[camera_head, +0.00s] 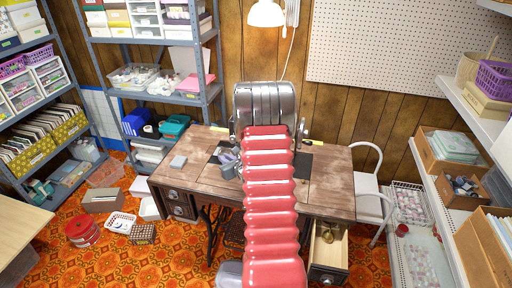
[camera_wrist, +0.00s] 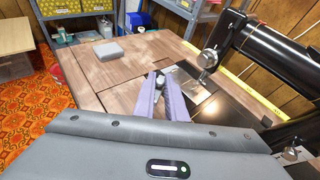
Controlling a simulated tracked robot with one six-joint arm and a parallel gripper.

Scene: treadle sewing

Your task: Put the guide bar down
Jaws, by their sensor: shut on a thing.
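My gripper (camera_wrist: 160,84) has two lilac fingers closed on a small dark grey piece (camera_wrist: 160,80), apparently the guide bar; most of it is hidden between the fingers. The fingers point at the wooden sewing table (camera_wrist: 90,75), left of the metal needle plate (camera_wrist: 197,90). I cannot tell whether the held piece touches the tabletop. The black sewing machine (camera_wrist: 285,60) stands to the right, its needle end above the plate. In the head view, my gripper (camera_head: 227,158) is over the table (camera_head: 330,185), left of my red arm, which hides most of the machine.
A yellow measuring strip (camera_wrist: 247,90) runs along the table's back edge. A drawer (camera_head: 329,252) stands open at lower right.

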